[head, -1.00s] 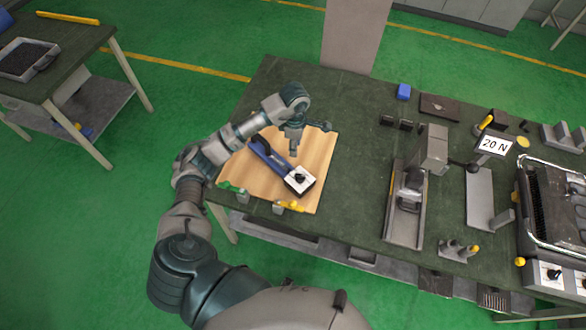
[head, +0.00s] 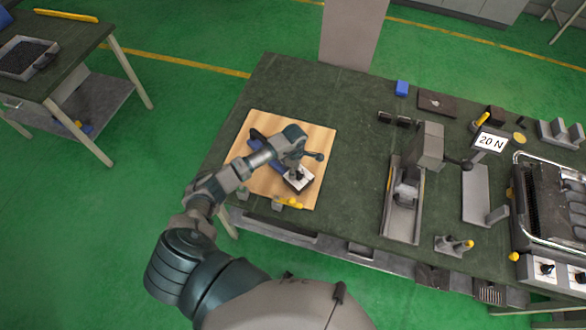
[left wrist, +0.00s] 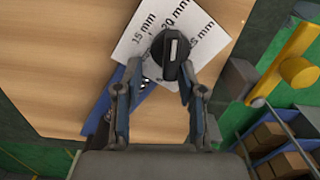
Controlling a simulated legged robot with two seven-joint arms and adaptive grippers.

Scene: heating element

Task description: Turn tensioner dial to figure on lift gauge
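The tensioner is a blue tool (head: 268,152) with a white dial plate (head: 304,184), lying on a wooden board (head: 318,140). In the left wrist view the plate (left wrist: 208,38) reads 15 mm, 20 mm and a partly covered figure ending in 5 mm. Its black dial knob (left wrist: 172,57) has a white mark pointing roughly at 20 mm. My left gripper (left wrist: 156,86) is open, its fingers pointing at the knob, which shows just beyond the gap between the tips. In the head view the left gripper (head: 296,172) is over the dial. My right gripper is not in view.
A white sign reading 20 N (head: 490,142) stands at the right of the green bench (head: 350,130), near a grey fixture (head: 405,195). Yellow-handled items (head: 290,203) lie at the board's front edge. An appliance with knobs (head: 550,215) is far right.

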